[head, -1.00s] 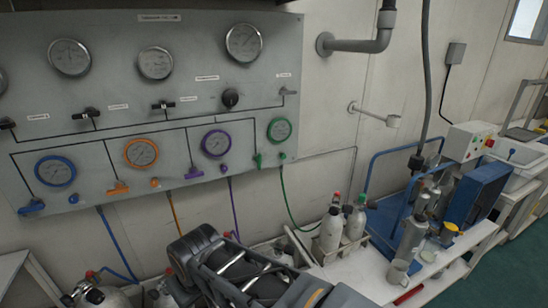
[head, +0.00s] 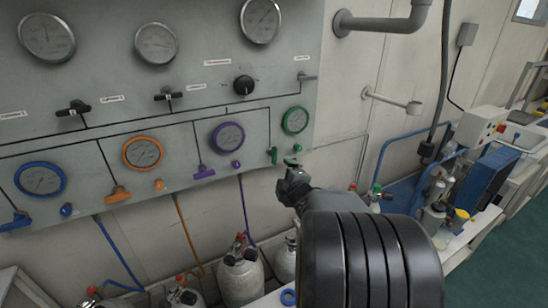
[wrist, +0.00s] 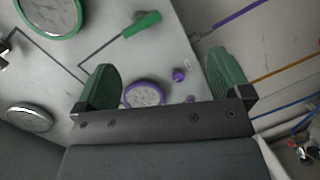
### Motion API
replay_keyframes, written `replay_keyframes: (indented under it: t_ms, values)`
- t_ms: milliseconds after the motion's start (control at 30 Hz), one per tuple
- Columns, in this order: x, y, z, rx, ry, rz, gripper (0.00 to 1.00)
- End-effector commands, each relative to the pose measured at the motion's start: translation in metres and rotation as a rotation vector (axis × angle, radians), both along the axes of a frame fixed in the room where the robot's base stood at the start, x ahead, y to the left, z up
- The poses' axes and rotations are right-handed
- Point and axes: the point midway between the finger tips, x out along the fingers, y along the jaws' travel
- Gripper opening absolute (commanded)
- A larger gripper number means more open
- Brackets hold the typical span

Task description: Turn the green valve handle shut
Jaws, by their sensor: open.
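The green valve handle (head: 273,155) is a small lever on the grey panel, below and left of the green-rimmed gauge (head: 295,120). It points roughly up and down, in line with the black pipe line above it. In the wrist view the green handle (wrist: 141,24) lies near the top, beyond and between my fingertips, apart from both. My gripper (wrist: 168,78) is open and empty, with green finger pads. In the head view my gripper (head: 291,165) is just below and right of the handle, and my wrist hides what is behind it.
A purple handle (head: 203,172) and an orange handle (head: 118,194) sit to the left on the panel (head: 60,108). A small green knob (head: 297,148) is close beside the green handle. Cylinders (head: 240,272) stand below. A grey pipe (head: 375,22) runs at upper right.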

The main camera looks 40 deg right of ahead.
Motion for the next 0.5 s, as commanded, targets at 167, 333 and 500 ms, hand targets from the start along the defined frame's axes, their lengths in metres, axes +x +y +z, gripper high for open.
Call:
replay_keyframes:
  t_ms: [167, 333, 500]
  values:
    - [-0.009, -0.019, 0.001, -0.181, -0.086, 0.113, 0.96]
    - [-0.013, -0.023, 0.003, -0.262, -0.134, 0.173, 0.96]
    - [0.002, -0.025, 0.005, -0.283, -0.151, 0.192, 0.96]
